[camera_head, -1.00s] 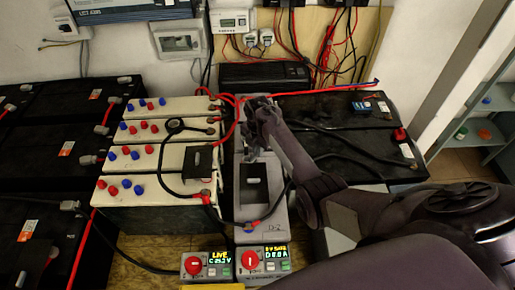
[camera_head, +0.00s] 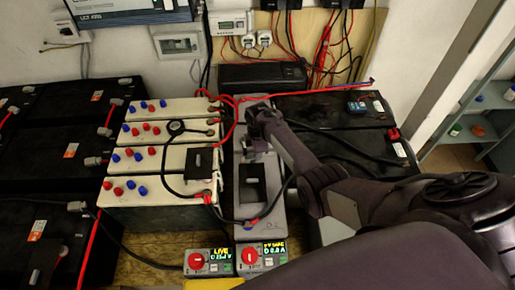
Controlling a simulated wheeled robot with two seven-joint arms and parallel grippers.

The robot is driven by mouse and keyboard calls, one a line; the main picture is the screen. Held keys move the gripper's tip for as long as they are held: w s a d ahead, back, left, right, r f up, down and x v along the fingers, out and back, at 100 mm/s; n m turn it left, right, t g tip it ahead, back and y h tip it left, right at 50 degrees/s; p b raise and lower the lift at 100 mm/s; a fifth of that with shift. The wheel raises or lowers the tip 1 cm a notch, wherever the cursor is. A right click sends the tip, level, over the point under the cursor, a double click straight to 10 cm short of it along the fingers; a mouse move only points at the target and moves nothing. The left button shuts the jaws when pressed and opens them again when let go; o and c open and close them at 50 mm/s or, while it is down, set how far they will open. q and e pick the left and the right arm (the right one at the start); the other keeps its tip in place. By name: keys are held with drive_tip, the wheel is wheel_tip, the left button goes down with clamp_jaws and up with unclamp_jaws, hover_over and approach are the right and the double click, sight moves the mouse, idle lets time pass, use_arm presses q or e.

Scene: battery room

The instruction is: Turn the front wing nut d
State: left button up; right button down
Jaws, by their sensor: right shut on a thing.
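My right gripper (camera_head: 258,146) points down over the far part of the long grey unit (camera_head: 276,225) in the middle. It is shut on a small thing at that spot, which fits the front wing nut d. The fingers hide the nut, so I cannot see its shape or how it is turned. The near end of the grey unit has a label that looks like D-2 and a cable end (camera_head: 249,223) with blue and red on it. My left gripper is out of view.
White-topped batteries (camera_head: 150,182) with red and blue caps stand left of the grey unit, black batteries (camera_head: 345,115) to its right. Black and red cables run close around my right arm. Two meter boxes (camera_head: 208,262) with red knobs stand in front.

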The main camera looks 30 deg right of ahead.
drive_tip(key=shift+s+m+p, duration=0.1)
drive_tip(key=shift+m+p, duration=0.2)
drive_tip(key=shift+m, duration=0.5)
drive_tip(key=c, duration=1.5)
unclamp_jaws()
drive_tip(key=shift+a, duration=0.1)
drive_tip(key=shift+r+p, duration=0.45)
drive_tip(key=shift+r, duration=3.5)
